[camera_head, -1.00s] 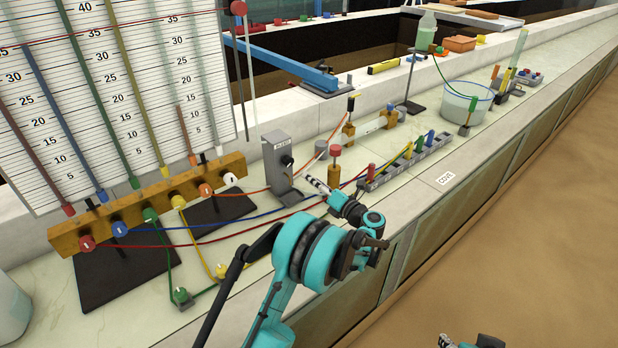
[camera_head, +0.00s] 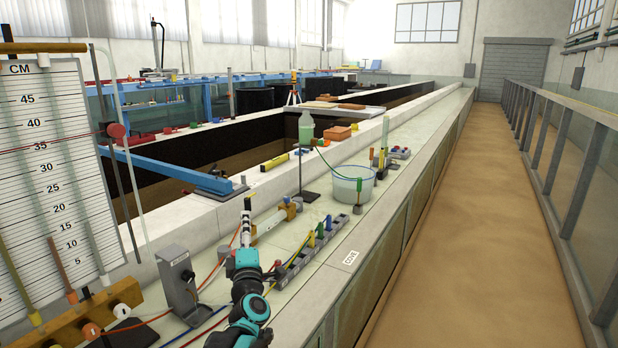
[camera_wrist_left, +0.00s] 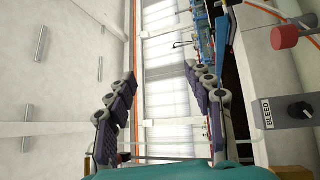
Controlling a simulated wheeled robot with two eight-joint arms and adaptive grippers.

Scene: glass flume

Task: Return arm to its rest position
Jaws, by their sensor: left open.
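My left arm (camera_head: 250,305), teal and black, rises from the bottom of the head view over the bench ledge. Its left gripper (camera_head: 247,212) points upward, seen edge-on. In the left wrist view the left gripper (camera_wrist_left: 160,75) shows two dark padded fingers spread well apart, with nothing between them. Behind the gap are tall bright windows and a white wall. My right gripper is not in view.
The grey BLEED box (camera_head: 180,285) stands just left of my arm; it also shows at the right of the wrist view (camera_wrist_left: 288,118). A connector strip (camera_head: 300,260) lies close right. A bucket (camera_head: 352,190) stands farther back. The sandy floor aisle (camera_head: 470,240) is clear.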

